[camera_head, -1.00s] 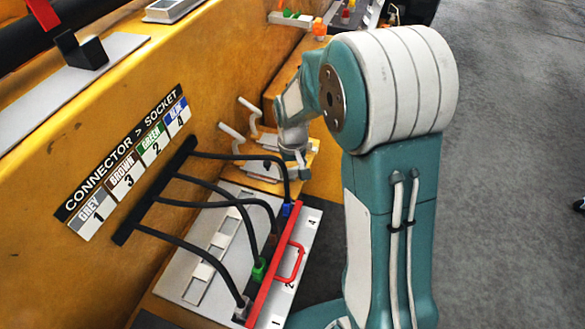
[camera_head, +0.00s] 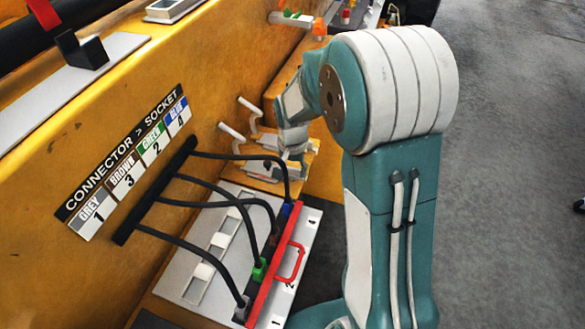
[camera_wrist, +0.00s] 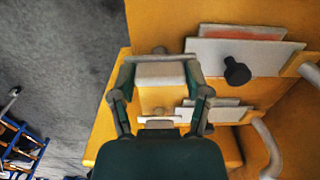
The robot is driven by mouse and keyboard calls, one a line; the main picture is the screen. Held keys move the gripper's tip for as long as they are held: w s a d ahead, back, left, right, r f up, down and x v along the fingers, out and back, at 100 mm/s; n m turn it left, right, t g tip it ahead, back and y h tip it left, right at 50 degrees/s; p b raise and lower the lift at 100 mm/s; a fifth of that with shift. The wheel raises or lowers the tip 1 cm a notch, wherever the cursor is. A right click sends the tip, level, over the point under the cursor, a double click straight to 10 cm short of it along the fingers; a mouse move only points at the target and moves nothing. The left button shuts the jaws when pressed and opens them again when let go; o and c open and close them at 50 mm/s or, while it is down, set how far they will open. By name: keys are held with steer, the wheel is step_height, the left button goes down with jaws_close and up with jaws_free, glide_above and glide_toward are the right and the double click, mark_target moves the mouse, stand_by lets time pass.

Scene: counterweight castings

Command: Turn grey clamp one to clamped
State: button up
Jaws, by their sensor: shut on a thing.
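Two pale bent clamp levers stand on the yellow bench beside the wall, a near one (camera_head: 230,132) and a far one (camera_head: 248,105). They also appear in the wrist view at the right edge, one above (camera_wrist: 311,73) and one below (camera_wrist: 268,148). I cannot tell which is grey clamp one. My gripper (camera_head: 292,152) is over the plates beside the levers, mostly hidden by its own wrist. In the wrist view my gripper (camera_wrist: 160,62) is shut on a pale block (camera_wrist: 160,75) between its fingers. Both visible levers are apart from the fingers.
Pale plates (camera_wrist: 245,55) lie on the yellow bench, one with a dark knob (camera_wrist: 237,70) right of my fingers. A connector panel (camera_head: 195,280) with black cables and a red handle (camera_head: 291,262) stands nearer. Grey floor (camera_head: 510,170) is open to the right.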

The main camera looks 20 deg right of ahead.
mark_target(292, 168)
steer(key=shift+w+r, duration=0.1)
steer(key=shift+w, duration=0.1)
steer(key=o, duration=1.2)
steer(key=shift+c, duration=0.2)
step_height(292, 168, up, 12)
steer(key=shift+a, duration=0.1)
